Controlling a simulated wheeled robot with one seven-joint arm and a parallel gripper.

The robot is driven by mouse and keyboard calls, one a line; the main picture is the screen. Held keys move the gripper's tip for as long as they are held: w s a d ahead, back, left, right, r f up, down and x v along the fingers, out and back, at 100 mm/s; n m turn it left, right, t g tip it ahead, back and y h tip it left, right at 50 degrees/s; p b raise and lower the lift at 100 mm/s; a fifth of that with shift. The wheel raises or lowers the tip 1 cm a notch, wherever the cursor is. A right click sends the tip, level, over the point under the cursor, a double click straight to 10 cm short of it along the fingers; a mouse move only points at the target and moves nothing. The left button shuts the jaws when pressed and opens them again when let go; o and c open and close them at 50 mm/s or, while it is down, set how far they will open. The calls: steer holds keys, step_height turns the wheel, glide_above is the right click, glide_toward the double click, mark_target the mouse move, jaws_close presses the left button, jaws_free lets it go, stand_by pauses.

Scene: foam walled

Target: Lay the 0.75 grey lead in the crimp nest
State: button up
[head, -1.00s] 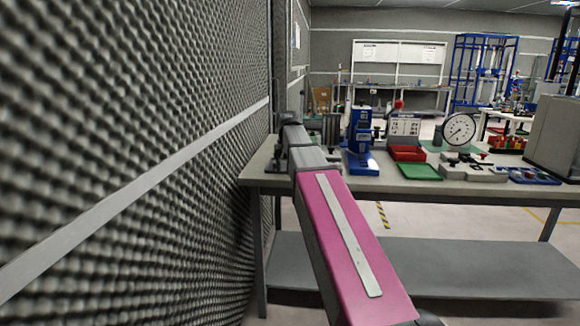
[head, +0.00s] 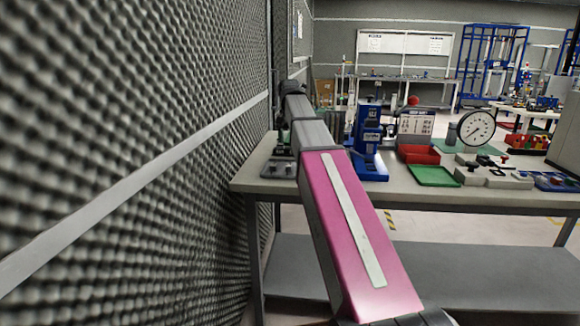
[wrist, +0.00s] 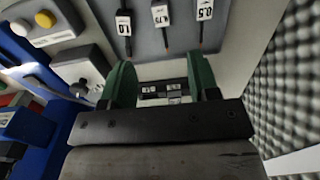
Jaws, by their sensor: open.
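My gripper (wrist: 160,75) is open, its two green fingers apart, with no lead visible between them. Ahead of it, a grey panel carries three tagged leads, marked 1.0 (wrist: 124,24), what looks like 0.75 (wrist: 161,15) in the middle, and 0.5 (wrist: 204,10) on the right. The fingers are apart from all three tags. The blue press (head: 369,150) stands on the bench right of my arm, and blue parts of it seem to show at the left in the wrist view (wrist: 50,85). I cannot make out the crimp nest. My arm hides the gripper in the head view.
A dark block with small white labels (wrist: 162,90) shows between the fingers. A foam wall (head: 130,150) rises close on the left. Right of the press are a red tray (head: 418,154), a green tray (head: 433,176) and a dial gauge (head: 476,128) on the bench.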

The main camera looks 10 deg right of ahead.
mark_target(289, 165)
step_height(289, 165, down, 11)
steer(key=shift+a+r, duration=0.1)
steer(key=shift+r, duration=0.05)
stand_by(0.5)
steer(key=c, duration=1)
